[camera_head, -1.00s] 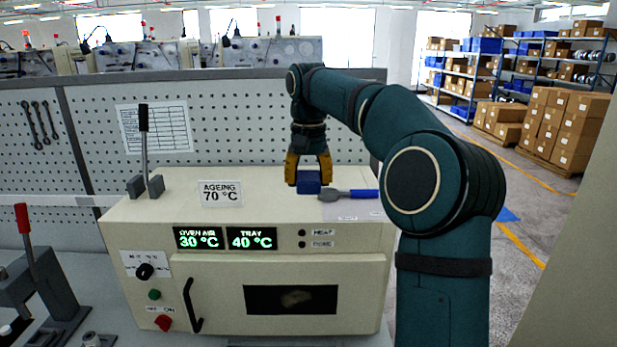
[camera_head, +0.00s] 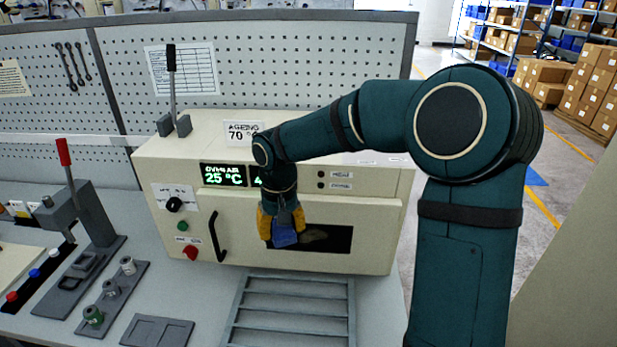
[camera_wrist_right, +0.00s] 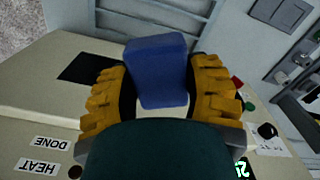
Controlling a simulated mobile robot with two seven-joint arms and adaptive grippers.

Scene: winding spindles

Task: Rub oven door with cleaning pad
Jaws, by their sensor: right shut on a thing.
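The blue cleaning pad (camera_head: 284,237) is between the yellow fingers of my right gripper (camera_head: 283,222), which is shut on it. In the right wrist view the pad (camera_wrist_right: 158,72) shows with a finger at each side. The pad is in front of the cream oven door (camera_head: 372,238), partly covering the left of its dark window (camera_head: 335,239). I cannot tell whether the pad touches the door. The door looks shut, with a black handle (camera_head: 217,238) at its left. My left gripper is not in view.
The slatted grey tray (camera_head: 292,308) lies below the oven front. A red-handled press (camera_head: 75,200) and small spools (camera_head: 110,288) stand at the left. A black lever (camera_head: 172,85) rises from the oven top. My right arm hides part of the display.

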